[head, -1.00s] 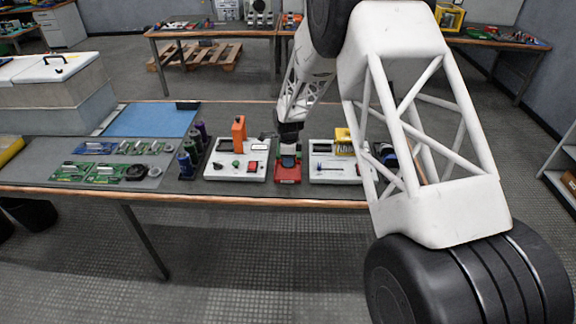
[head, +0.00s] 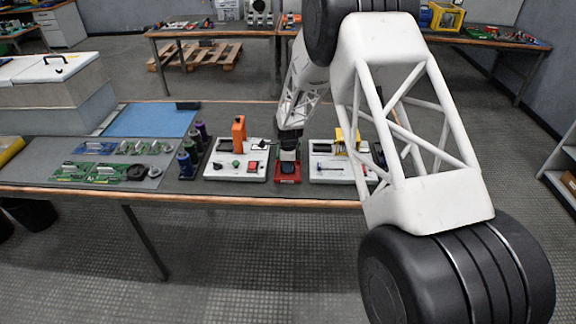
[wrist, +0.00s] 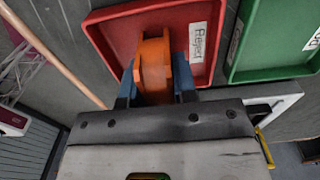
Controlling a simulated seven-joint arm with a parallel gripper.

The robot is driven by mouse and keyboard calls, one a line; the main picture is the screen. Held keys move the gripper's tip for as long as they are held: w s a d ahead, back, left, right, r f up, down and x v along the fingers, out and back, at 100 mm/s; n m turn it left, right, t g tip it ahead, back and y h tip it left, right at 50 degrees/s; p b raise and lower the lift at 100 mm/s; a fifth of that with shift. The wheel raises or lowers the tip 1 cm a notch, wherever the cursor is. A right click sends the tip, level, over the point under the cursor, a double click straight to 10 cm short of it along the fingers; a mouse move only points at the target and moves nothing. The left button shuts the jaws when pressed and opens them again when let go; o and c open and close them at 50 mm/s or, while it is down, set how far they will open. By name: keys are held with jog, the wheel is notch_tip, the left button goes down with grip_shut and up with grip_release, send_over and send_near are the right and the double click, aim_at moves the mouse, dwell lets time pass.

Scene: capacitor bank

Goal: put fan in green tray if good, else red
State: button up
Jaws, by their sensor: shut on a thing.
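My gripper (wrist: 158,80) has blue fingers and is shut on an orange fan (wrist: 153,65), seen edge-on in the wrist view. The fan overlaps the inside of a red tray (wrist: 119,14) labelled "Reject"; I cannot tell whether it touches the tray floor. A green tray (wrist: 262,73) lies just right of the red one in the wrist view. In the head view my gripper (head: 288,164) is low over the red tray (head: 288,180); the fan is not clear there.
A white panel with an orange device (head: 238,130) stands left of the red tray. Another white panel (head: 325,172) with a yellow part (head: 345,137) stands to its right. Green circuit boards (head: 100,172), dark cylinders and a blue mat (head: 150,120) lie farther left.

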jog(key=shift+f, duration=0.1)
jog(key=o, duration=0.9)
jog(key=shift+o, duration=0.2)
notch_tip(320, 180, up, 12)
jog(key=shift+r, duration=0.1)
dwell(0.3)
dwell(0.8)
